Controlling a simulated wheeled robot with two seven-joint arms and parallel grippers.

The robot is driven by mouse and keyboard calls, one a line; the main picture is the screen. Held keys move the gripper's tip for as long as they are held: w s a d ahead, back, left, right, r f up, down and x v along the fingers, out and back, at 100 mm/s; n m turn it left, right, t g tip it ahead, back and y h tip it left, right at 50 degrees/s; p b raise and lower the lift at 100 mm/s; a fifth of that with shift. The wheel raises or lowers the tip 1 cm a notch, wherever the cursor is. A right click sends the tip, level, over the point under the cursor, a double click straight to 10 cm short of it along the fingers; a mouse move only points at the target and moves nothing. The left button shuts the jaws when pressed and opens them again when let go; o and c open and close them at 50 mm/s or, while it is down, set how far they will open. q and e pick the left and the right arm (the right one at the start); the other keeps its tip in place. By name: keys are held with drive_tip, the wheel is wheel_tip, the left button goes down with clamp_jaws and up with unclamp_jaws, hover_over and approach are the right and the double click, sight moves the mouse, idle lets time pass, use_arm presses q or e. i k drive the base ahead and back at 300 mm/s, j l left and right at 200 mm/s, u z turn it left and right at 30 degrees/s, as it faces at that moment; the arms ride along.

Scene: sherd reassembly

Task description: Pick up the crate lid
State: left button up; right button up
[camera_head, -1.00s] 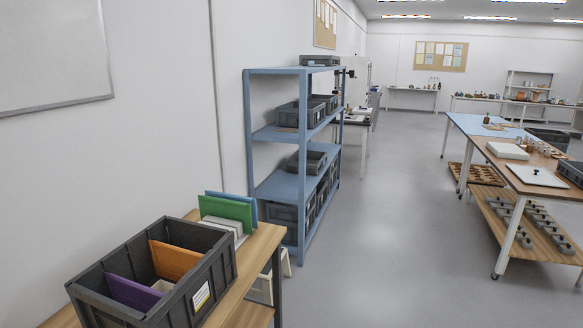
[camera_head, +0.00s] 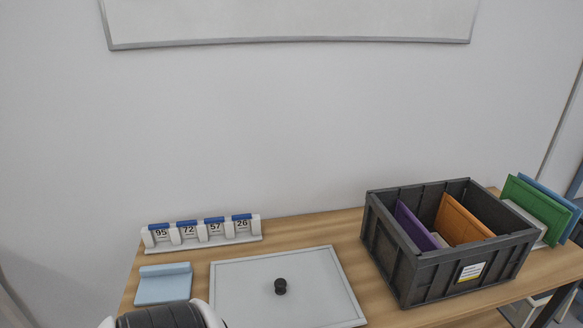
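The crate lid (camera_head: 315,282) is a flat light-grey rectangular panel with a darker rim. The dark grey crate (camera_head: 402,275) stands open on the right part of the table, with a purple panel (camera_head: 416,227) and an orange panel (camera_head: 461,220) standing inside. A white and black rounded part at the bottom left edge overlaps the view near the lid's left corner. Neither gripper's fingers show.
A white rack (camera_head: 204,241) with blue-topped numbered tags stands at the table's back left. A light-blue block (camera_head: 164,283) lies in front of it. Green (camera_head: 535,210) and blue (camera_head: 553,200) panels stand right of the crate. The wall with a whiteboard (camera_head: 290,20) is close behind.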

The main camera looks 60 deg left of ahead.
sight(310, 287)
drive_tip(key=k+u, duration=0.1)
drive_tip(key=u, duration=1.7)
